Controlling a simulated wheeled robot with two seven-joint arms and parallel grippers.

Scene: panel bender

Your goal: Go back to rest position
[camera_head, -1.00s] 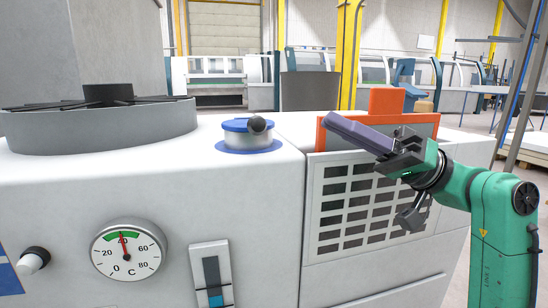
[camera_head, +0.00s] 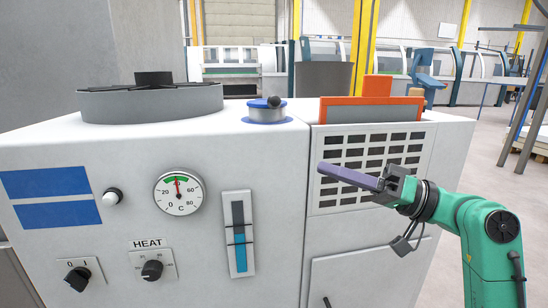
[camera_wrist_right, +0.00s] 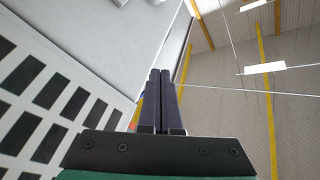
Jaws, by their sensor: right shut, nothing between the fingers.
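My right gripper (camera_head: 322,170) is shut and empty, with its purple fingers pressed together. In the head view it points left in front of the slotted vent panel of the white machine (camera_head: 290,190), below the orange-framed tray (camera_head: 372,101). In the right wrist view the closed fingers (camera_wrist_right: 160,75) point up the picture, with the slotted panel (camera_wrist_right: 45,100) on the left. I cannot tell the exact gap between the fingers and the panel. My left gripper is not in view.
The machine front carries a dial gauge (camera_head: 179,194), a level slot (camera_head: 238,235), a HEAT knob (camera_head: 152,270) and a 0/I switch (camera_head: 77,278). A blue-lidded cap (camera_head: 267,104) and round fan housing (camera_head: 150,104) sit on top. Open floor (camera_head: 490,165) lies to the right.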

